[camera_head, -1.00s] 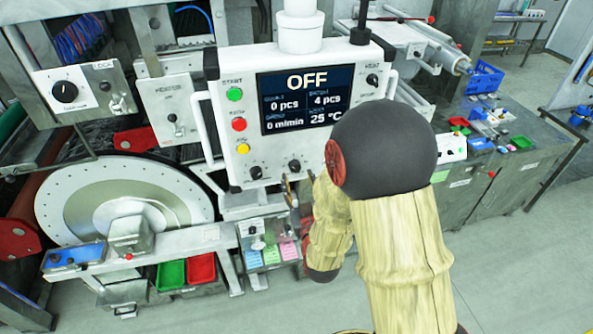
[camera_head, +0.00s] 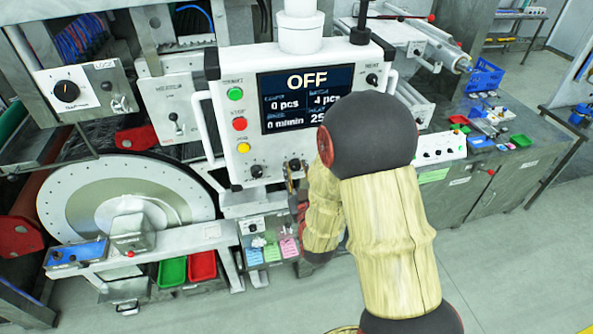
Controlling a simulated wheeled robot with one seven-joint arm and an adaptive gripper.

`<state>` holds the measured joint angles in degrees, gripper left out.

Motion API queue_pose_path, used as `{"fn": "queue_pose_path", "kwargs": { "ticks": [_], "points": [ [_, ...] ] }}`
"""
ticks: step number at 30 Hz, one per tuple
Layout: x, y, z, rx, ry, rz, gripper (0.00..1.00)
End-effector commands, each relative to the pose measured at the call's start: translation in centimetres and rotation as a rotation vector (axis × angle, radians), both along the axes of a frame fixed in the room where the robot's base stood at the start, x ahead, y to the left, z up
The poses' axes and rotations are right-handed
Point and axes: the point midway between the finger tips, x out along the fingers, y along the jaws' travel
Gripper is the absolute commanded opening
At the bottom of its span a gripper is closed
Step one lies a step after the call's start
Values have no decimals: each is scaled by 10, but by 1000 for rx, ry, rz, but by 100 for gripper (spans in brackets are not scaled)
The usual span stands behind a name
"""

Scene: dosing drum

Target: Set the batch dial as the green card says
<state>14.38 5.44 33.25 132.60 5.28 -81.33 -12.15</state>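The white control panel (camera_head: 215,110) carries a screen (camera_head: 290,97) reading OFF, 0 pcs, with the batch count partly covered by my arm. Two black dials sit along its lower edge, a left dial (camera_head: 257,171) and a right dial (camera_head: 295,165); their labels are too small to read, so I cannot tell which is the batch dial. A green card (camera_head: 253,257) lies below the panel beside blue and pink cards; its text is unreadable. My gripper (camera_head: 291,184) is just below the right dial, mostly hidden by my arm; whether it touches the dial or is open is unclear.
Green, red and yellow buttons (camera_head: 243,147) line the panel's left side. A small switch box (camera_head: 253,227) stands above the cards. A large white drum disc (camera_head: 75,200) is at left, with green and red bins (camera_head: 202,266) below. Free floor lies at lower right.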

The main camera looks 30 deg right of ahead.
Motion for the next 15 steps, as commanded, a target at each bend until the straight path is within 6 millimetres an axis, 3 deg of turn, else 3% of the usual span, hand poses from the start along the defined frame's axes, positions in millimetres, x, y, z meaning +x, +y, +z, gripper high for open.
{"fn": "queue_pose_path", "kwargs": {
  "ticks": [15],
  "points": [
    [0, 0, 0, 0, 0, 0, 2]
  ]
}}
